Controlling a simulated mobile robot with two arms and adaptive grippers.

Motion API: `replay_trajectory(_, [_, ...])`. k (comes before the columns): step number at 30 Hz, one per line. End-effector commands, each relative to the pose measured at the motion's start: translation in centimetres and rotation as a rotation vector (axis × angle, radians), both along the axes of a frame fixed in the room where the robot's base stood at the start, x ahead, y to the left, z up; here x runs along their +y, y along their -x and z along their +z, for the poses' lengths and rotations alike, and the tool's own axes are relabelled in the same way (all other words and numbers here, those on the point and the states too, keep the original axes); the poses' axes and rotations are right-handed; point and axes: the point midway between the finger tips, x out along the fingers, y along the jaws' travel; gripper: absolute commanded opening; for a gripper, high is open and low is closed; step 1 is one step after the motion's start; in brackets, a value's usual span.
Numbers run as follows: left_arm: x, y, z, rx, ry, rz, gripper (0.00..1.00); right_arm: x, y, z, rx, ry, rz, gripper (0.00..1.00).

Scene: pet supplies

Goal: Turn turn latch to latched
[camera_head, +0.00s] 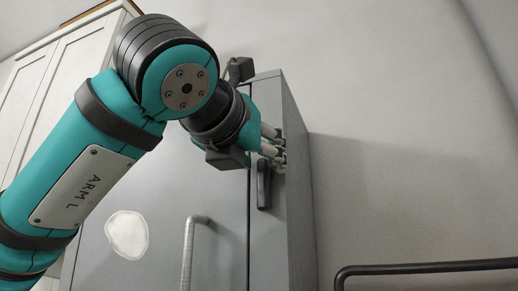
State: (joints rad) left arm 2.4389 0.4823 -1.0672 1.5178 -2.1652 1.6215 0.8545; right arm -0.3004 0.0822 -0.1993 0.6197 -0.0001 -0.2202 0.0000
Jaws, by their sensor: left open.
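The turn latch, seemingly the dark upright lever (264,186), is on the front of a grey metal cabinet (279,225), near its right edge. The lever's lower part hangs straight down; its upper end is hidden behind my gripper. My left gripper (277,152) is open, with its pale fingers at the top of the lever, close to the cabinet's right edge. I cannot tell whether the fingers touch the lever. My right gripper is not in view.
A silvery bent handle (189,250) stands out from the cabinet door, left of the lever. A pale round patch (127,235) is on the door. A whitish cupboard (62,70) stands behind at the left. A dark rail (430,268) crosses the lower right before bare wall.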

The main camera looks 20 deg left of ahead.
Motion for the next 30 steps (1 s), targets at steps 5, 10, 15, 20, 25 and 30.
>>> replay_trajectory(5, [0.00,-0.09,-0.03,0.000,0.000,0.000,0.40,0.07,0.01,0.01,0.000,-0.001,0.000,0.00])
replay_trajectory(10, [0.00,-0.07,-0.03,0.000,0.000,0.000,0.29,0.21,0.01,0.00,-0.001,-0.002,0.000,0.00])
replay_trajectory(15, [0.00,-0.06,-0.02,0.000,0.000,0.000,0.06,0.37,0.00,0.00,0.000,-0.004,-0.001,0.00])
replay_trajectory(20, [0.01,-0.06,-0.01,0.000,0.000,0.000,0.00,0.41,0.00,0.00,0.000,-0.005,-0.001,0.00])
replay_trajectory(25, [-0.01,-0.05,-0.01,0.000,-0.009,0.000,0.00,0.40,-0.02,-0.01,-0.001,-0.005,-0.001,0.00])
replay_trajectory(30, [-0.12,-0.04,-0.01,-0.003,-0.055,0.000,0.00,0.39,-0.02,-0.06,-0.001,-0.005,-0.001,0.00])
